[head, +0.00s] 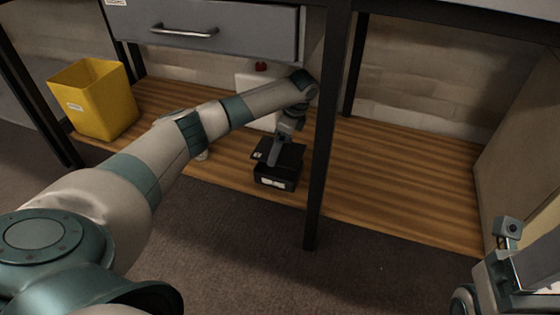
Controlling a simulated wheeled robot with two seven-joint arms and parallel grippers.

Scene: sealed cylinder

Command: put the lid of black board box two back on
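A black box (277,181) with a white label on its front stands on the wooden shelf under the desk. A dark flat piece (259,155) with a small light mark shows at the box's upper left; it looks like the lid, but I cannot tell whether it is seated or held. My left gripper (274,156) points down right over the box top, at this dark piece. Its fingers blend into the black, so their opening is unclear. At the lower right, part of my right arm's end (508,262) shows; its fingertips cannot be made out.
A black desk leg (322,150) stands just right of the box. A grey drawer (210,32) hangs above my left arm. A yellow bin (95,100) is at the left. A white object (246,88) with a red top stands behind my arm. The shelf's right side is clear.

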